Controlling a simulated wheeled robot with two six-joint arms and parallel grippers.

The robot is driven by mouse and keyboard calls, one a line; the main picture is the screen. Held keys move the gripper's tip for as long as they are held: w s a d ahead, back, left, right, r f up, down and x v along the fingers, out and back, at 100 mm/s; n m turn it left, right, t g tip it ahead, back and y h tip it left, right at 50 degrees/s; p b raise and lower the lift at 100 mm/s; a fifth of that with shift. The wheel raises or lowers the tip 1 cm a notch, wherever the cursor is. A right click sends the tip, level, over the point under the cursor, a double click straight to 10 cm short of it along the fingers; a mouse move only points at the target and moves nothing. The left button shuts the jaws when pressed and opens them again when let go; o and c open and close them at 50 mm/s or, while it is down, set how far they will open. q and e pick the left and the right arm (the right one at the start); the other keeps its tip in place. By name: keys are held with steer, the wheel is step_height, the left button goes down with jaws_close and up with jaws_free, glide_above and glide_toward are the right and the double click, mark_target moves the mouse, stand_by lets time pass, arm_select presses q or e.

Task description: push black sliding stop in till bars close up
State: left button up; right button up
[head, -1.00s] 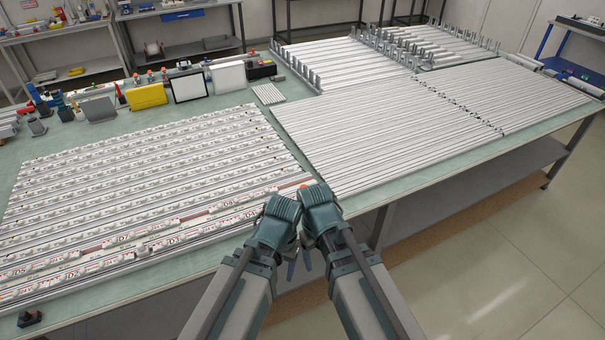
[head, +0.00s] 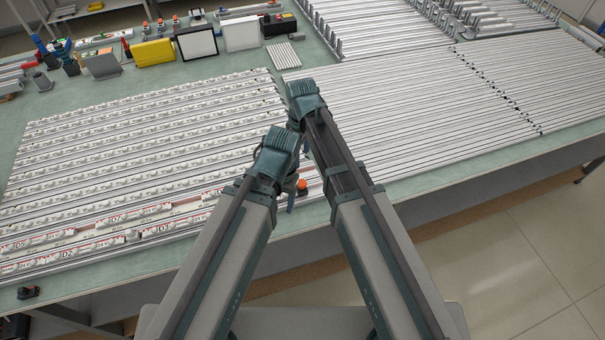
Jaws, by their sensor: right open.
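Long silvery bars (head: 400,125) lie side by side in a wide bed on the right half of the green bench. A small black block (head: 28,292) sits at the bench's front left edge. Another small dark piece with an orange knob (head: 302,186) shows between my forearms. I cannot tell which of them is the sliding stop. My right gripper (head: 303,100) is open over the left ends of the bars; its fingertips are hard to make out. My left gripper (head: 277,150) is lower left of it, over the right ends of the fitted rows, its fingers hidden from view.
Rows of strips with white round parts (head: 130,150) fill the left of the bench. A yellow box (head: 153,52), a white panel (head: 196,42) and a black box (head: 279,24) stand behind. A strip of bare green bench (head: 45,272) runs along the front left.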

mark_target(301, 183)
steer(key=shift+f, duration=0.15)
step_height(301, 183, down, 14)
steer(key=b, duration=1.3)
steer(key=shift+r+b, duration=0.2)
steer(key=shift+b, duration=0.2)
jaws_close()
stand_by(0.4)
